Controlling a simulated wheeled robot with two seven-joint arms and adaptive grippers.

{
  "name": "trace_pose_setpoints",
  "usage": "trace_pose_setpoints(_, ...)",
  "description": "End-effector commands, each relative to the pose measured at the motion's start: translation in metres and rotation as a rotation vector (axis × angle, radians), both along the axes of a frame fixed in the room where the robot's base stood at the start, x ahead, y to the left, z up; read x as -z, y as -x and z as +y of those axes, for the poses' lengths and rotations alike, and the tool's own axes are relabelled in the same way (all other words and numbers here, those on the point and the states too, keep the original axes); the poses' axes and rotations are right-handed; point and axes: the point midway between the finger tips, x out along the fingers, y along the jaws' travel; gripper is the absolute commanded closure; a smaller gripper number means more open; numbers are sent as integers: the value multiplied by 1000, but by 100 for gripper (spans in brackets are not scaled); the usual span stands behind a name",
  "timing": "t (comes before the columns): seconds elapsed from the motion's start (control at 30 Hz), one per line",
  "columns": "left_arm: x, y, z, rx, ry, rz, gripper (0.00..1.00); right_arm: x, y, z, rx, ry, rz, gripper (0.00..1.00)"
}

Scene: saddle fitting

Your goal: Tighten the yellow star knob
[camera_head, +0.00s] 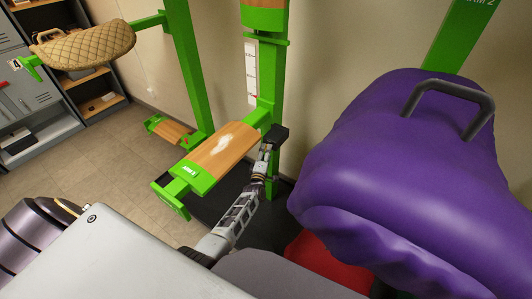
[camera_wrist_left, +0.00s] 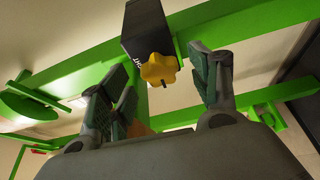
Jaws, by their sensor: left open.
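The yellow star knob (camera_wrist_left: 160,69) shows in the left wrist view, on the near end of a black block (camera_wrist_left: 146,28) with light lettering. My left gripper (camera_wrist_left: 157,82) is open, with its two fingers on either side of the knob. Gaps show between the knob and the fingers, and nothing is held. In the head view my left gripper (camera_head: 265,157) is just below the black block (camera_head: 276,134) by the green post. The knob is hidden in that view. My right gripper does not show.
A green stand (camera_head: 273,75) with a wooden-topped arm (camera_head: 222,145) stands beside my left gripper. A large purple saddle (camera_head: 400,165) fills the right side. A quilted tan saddle (camera_head: 84,46) and grey shelves are at the far left. Green bars (camera_wrist_left: 90,65) run close around my left fingers.

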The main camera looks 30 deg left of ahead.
Motion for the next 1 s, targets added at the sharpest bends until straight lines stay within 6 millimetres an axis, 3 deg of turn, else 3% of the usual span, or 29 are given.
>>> trace_pose_setpoints(0.23,0,-11,3,0,0,0,38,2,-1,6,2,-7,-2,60)
trace_pose_setpoints(0.63,-1,-13,4,0,0,0,38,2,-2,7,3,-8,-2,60)
trace_pose_setpoints(1.0,-1,-13,4,0,0,0,83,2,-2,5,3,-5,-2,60)
